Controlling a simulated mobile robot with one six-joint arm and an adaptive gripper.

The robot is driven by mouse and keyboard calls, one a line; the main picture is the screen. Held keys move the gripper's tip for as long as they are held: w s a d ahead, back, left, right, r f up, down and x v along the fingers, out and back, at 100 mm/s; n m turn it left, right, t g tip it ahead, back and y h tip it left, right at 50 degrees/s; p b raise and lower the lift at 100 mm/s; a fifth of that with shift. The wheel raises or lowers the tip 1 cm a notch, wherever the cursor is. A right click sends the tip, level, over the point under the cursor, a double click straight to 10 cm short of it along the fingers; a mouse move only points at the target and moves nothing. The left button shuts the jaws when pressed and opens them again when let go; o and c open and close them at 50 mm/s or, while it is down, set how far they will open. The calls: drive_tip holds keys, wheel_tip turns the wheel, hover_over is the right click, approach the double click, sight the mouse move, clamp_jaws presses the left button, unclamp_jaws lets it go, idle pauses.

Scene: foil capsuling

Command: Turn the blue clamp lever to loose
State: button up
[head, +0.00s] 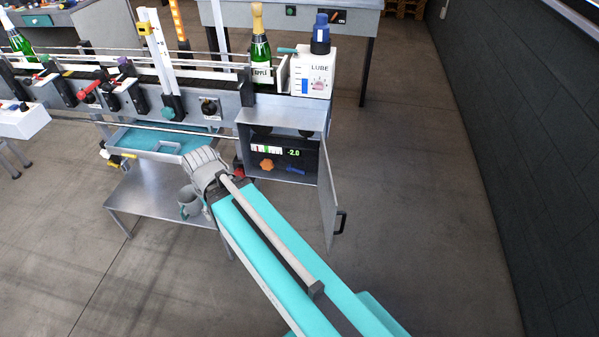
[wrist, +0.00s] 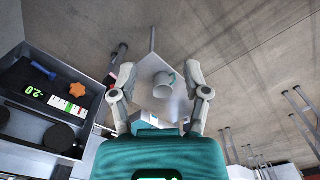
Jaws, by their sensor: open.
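The blue clamp lever (head: 295,170) is inside the open cabinet (head: 243,150), at the lower right of a dark panel. An orange knob (head: 267,164) and a lit display reading -2.0 (head: 294,153) are beside it. In the wrist view the blue lever (wrist: 43,71) is at the upper left, with the orange knob (wrist: 77,90) to its right. My gripper (wrist: 160,75) is open and empty, its fingers wide apart. The lever lies off to the left of the fingers, not between them.
The cabinet door (head: 328,195) hangs open on the right. A bottle (head: 260,50) and a LUBE container (head: 312,75) stand above. Floor at right is clear.

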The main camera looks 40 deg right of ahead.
drive_tip(key=shift+f, duration=0.1)
drive_tip(key=n+t+h+b, duration=0.45)
drive_tip(key=h+b, duration=1.45)
drive_tip(key=b, duration=3.4)
approach(300, 171)
drive_tip(key=s+a+f+t, duration=0.1)
drive_tip(key=a+f+m, duration=0.1)
drive_tip(key=shift+s+a+f+t, duration=0.15)
drive_tip(key=shift+s+a+t, duration=0.2)
drive_tip(key=shift+d, duration=0.1)
drive_tip(key=p+x, duration=0.1)
drive_tip(key=x, duration=0.5)
drive_tip(key=p+x, duration=0.2)
drive_tip(key=x, duration=0.5)
drive_tip(key=shift+w+d+r, duration=0.15)
drive_tip(key=shift+d+r, duration=0.1)
drive_tip(key=shift+r, duration=0.05)
